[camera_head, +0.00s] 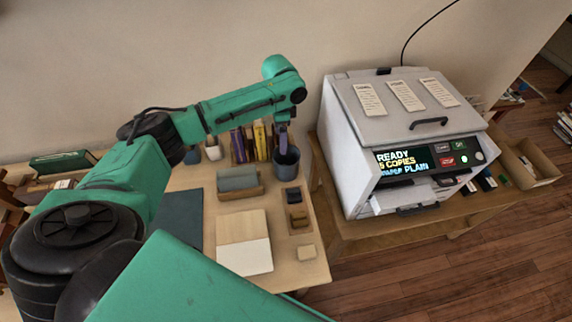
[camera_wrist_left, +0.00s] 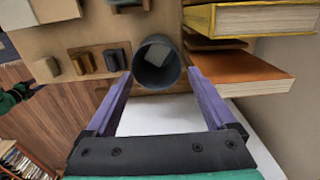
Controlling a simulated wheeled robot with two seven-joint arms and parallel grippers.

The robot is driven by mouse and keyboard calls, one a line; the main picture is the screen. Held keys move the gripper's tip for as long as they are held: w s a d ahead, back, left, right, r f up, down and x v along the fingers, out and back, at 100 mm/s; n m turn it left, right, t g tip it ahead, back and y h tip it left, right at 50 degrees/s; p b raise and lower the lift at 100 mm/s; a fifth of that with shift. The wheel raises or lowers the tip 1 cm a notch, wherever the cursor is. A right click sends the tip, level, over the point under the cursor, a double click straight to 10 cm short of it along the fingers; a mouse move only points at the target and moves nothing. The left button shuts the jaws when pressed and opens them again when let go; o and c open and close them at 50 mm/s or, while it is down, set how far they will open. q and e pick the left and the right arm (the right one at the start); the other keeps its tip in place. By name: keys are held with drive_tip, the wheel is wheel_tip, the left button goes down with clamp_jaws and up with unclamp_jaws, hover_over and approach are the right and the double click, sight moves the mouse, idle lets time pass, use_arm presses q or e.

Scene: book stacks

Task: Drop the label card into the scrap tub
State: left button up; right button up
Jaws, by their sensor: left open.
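The scrap tub (camera_head: 287,168) is a dark blue-grey round bucket near the back right of the table. It also shows in the left wrist view (camera_wrist_left: 143,76), seen from above. A small grey flat piece (camera_wrist_left: 158,56), which looks like the label card, lies inside the tub. My left gripper (camera_head: 283,133) is above the tub. In the left wrist view its purple fingers (camera_wrist_left: 159,73) are spread apart with nothing between them.
Upright books (camera_head: 258,140) stand close behind the tub. A tray of small dark and tan blocks (camera_head: 299,226) lies in front of it. A brown holder (camera_head: 240,190) is to its left. A copier (camera_head: 350,150) stands to the right.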

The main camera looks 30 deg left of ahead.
use_arm(q)
wheel_tip(320, 180, up, 14)
drive_tip(key=b, duration=0.2)
drive_tip(key=shift+r, duration=0.25)
